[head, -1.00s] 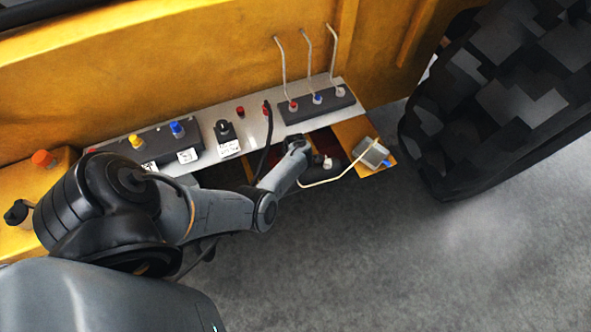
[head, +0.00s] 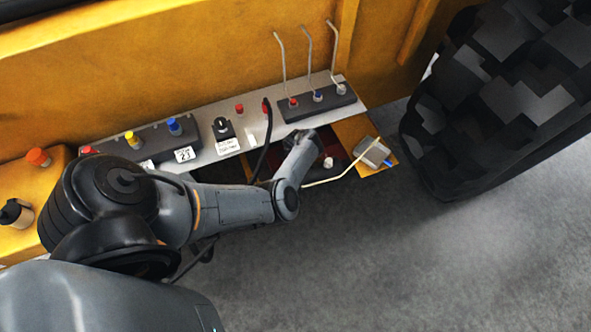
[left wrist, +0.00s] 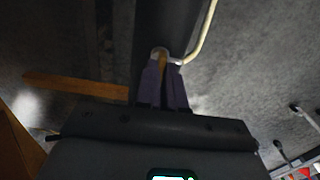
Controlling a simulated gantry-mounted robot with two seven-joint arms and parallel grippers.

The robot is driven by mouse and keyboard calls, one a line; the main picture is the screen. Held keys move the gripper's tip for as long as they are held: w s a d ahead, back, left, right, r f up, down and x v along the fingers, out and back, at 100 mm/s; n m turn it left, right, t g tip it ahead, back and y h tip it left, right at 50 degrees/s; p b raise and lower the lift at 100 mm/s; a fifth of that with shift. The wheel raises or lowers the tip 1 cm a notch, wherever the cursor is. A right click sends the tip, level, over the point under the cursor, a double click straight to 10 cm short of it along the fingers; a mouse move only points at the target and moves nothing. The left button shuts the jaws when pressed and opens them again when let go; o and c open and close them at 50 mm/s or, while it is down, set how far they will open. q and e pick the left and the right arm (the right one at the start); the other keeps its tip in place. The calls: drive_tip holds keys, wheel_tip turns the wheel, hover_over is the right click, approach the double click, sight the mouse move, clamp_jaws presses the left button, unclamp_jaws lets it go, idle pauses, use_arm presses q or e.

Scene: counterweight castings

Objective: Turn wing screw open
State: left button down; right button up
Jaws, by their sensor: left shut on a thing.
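My left gripper (left wrist: 162,72) shows in the left wrist view with its two purple-grey fingers close together. A small yellowish piece (left wrist: 162,57), which looks like the wing screw, sits between the fingertips, with a pale round fitting around it. A cream pipe (left wrist: 205,38) curves away from that fitting. In the head view my left arm reaches below the grey control panel (head: 206,152), and its wrist hides the fingers and the screw. The cream pipe also shows there (head: 335,176), running to a grey box. How far the screw is turned cannot be told. My right gripper is out of view.
The grey box (head: 374,152) sits on a yellow plate at right. A white knob (head: 328,162) is close beside my wrist. Three bent levers (head: 307,60) rise from the panel, and a black cable (head: 266,145) hangs near my arm. A large tyre (head: 500,100) stands right; the floor in front is clear.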

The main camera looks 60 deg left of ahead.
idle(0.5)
use_arm(q)
drive_tip(key=c, duration=1.2)
unclamp_jaws()
drive_tip(key=shift+c, duration=0.2)
wheel_tip(320, 180, up, 11)
drive_tip(key=p, duration=0.3)
drive_tip(key=shift+f, duration=0.1)
drive_tip(key=shift+d, duration=0.1)
